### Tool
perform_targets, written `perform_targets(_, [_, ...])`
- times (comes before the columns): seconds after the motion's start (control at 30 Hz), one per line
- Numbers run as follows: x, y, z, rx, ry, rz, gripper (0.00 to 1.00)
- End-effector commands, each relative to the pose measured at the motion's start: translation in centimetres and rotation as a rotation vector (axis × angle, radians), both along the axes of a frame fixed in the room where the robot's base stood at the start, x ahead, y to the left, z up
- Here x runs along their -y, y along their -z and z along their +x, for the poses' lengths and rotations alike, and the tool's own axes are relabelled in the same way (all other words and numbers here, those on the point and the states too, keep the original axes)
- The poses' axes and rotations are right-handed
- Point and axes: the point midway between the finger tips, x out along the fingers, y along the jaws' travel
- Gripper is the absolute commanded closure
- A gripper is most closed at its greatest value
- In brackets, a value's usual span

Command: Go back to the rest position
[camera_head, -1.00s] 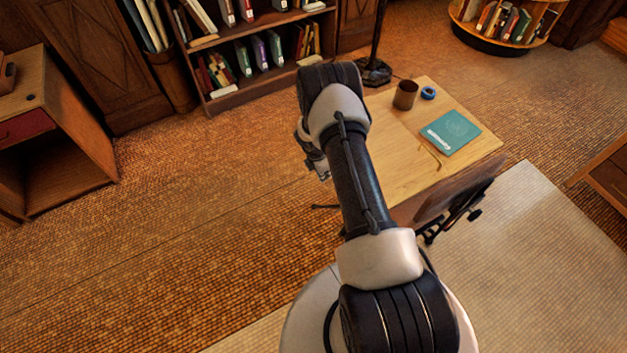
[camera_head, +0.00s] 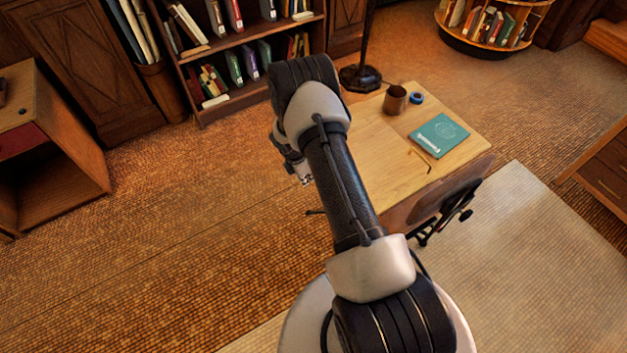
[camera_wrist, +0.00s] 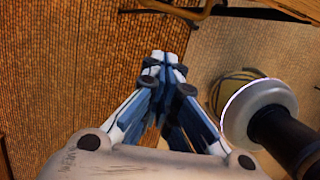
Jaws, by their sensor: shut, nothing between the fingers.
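My gripper (camera_wrist: 164,62) shows in the wrist view with its fingers together and nothing between them. It hangs over the brown woven floor, near the border with the paler mat. In the head view my arm reaches up and away from my base, with its elbow high. The wrist shows partly at the left of the arm, beside the wooden table. The fingertips are too small and hidden to make out in that view.
A wooden table (camera_head: 370,155) holds a brown cup (camera_head: 395,99), a blue ring (camera_head: 417,98) and a teal book (camera_head: 439,136). A dark chair (camera_head: 450,195) stands at its near side. A bookshelf (camera_head: 245,95) and a lamp base (camera_head: 361,78) are behind.

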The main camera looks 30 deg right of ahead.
Motion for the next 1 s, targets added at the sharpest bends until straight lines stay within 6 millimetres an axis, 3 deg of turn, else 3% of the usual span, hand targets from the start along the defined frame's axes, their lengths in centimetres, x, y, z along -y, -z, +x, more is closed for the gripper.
perform_targets(0.03, [-0.3, -1.5, -0.1, -0.001, -0.001, 0.0, 1.0])
perform_targets(0.23, [-1.1, -4.6, -0.1, -0.002, 0.0, 0.001, 1.0])
perform_targets(0.67, [-1.4, -5.9, -0.2, -0.002, 0.004, 0.001, 1.0])
perform_targets(0.73, [-1.5, -6.9, 0.1, 0.008, 0.019, 0.0, 1.0])
perform_targets(0.87, [-2.0, -11.7, 0.7, 0.058, 0.109, -0.003, 1.0])
perform_targets(1.0, [-3.4, -19.7, 0.6, 0.142, 0.28, 0.006, 1.0])
